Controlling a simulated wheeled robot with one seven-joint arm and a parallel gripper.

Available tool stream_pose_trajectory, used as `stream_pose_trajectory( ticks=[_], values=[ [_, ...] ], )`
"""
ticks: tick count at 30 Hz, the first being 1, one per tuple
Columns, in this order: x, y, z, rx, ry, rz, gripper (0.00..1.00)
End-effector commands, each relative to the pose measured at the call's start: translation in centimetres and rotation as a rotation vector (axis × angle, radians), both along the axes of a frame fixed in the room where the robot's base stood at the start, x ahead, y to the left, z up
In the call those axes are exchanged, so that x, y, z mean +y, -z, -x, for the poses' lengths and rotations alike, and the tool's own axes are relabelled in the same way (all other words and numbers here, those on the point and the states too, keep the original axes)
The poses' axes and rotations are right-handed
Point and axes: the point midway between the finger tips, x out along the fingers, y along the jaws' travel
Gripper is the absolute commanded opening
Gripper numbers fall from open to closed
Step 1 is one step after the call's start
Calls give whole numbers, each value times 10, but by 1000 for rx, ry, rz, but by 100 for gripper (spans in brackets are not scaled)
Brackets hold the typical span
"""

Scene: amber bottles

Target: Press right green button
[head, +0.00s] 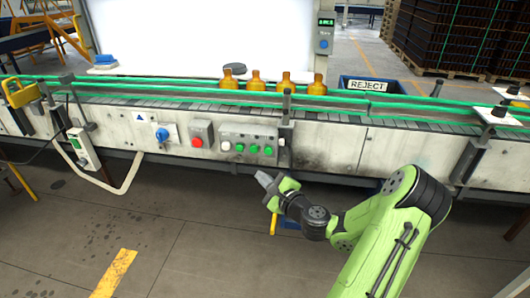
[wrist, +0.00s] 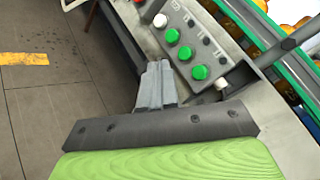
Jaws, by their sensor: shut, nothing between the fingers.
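The right green button (head: 268,151) is the rightmost round green button on the grey control panel of the conveyor's front side. It also shows in the wrist view (wrist: 199,72), right of my fingertips. Two more green buttons, the middle one (wrist: 185,53) and the left one (wrist: 172,35), sit in the same row, with a white button (wrist: 160,20) beyond them. My gripper (head: 264,178) is shut and empty, in front of and below the panel in the head view. In the wrist view its fingertips (wrist: 158,68) are beside the buttons, apart from the right green button.
A red button box (head: 197,140) and a blue knob (head: 162,134) are left of the panel. Amber bottles (head: 256,82) stand on the conveyor behind green rails. A post (head: 286,110) stands just right of the panel. A REJECT bin (head: 366,86) is behind. Floor in front is clear.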

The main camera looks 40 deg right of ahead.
Motion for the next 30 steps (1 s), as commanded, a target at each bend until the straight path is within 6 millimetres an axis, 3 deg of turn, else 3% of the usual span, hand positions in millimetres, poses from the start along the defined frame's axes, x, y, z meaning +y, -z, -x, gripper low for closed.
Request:
stream_pose_trajectory(
  ticks=[5, 19, 30],
  values=[
    [-10, -3, -8, -2, -1, 3, 0],
    [-62, -3, -49, 0, -2, 3, 0],
    [-69, 0, -54, 1, -2, 2, 0]
  ],
)
